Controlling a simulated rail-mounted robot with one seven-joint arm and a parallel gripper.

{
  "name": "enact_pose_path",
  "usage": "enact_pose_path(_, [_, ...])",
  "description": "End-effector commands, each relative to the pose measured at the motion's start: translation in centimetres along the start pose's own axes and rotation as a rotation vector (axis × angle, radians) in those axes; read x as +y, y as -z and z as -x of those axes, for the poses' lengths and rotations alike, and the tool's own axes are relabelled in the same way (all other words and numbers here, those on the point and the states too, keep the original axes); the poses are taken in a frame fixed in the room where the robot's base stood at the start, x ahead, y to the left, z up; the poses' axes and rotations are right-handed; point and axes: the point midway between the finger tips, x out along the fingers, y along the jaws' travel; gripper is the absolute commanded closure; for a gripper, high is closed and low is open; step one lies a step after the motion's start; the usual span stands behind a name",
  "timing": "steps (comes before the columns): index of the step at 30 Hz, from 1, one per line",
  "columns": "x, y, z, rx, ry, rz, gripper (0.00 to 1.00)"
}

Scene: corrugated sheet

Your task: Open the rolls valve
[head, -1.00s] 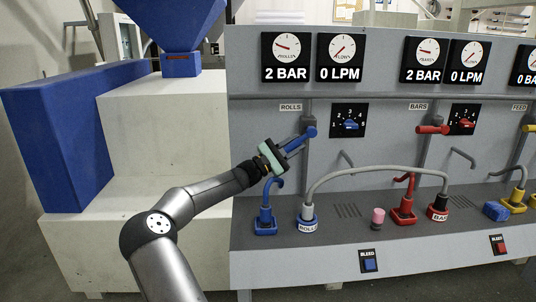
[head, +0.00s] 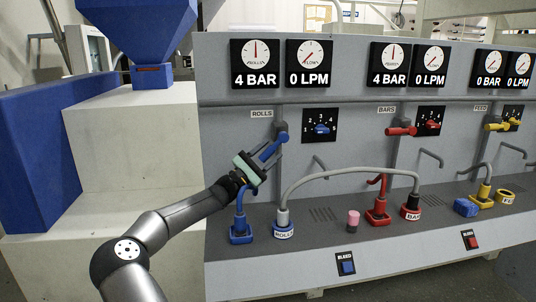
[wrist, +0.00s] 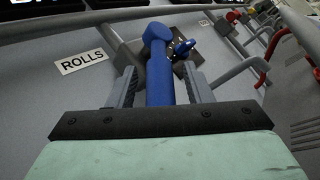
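The rolls valve has a blue lever handle (head: 272,148) under the "ROLLS" label (head: 262,114), at the left of the grey panel. The lever slants down and left from its pivot. My gripper (head: 262,158) reaches it from the lower left. In the wrist view the blue handle (wrist: 160,72) runs between my two grey fingers (wrist: 160,88), one on each side. Narrow gaps show between the fingers and the handle, so the gripper looks open around it. The near end of the handle is hidden behind the gripper body.
The rolls gauge (head: 256,64) reads 4 BAR and its flow gauge (head: 309,64) 0 LPM. A blue selector knob (head: 322,128) sits right of the lever. A grey hose (head: 345,170) arches below. The red bars lever (head: 400,131) lies horizontal.

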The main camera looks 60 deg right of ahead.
Motion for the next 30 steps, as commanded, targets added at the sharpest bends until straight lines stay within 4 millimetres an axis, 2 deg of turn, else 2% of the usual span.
enact_pose_path(7, [0.0,0.0,0.2,0.0,0.0,-0.001,0.54])
enact_pose_path(11, [0.1,0.1,1.5,0.002,-0.001,-0.002,0.54])
enact_pose_path(14, [0.1,0.1,3.5,0.002,-0.002,-0.001,0.54])
enact_pose_path(24, [0.1,0.0,11.9,0.002,-0.003,-0.001,0.54])
enact_pose_path(30, [0.1,0.0,15.6,0.001,-0.002,-0.001,0.54])
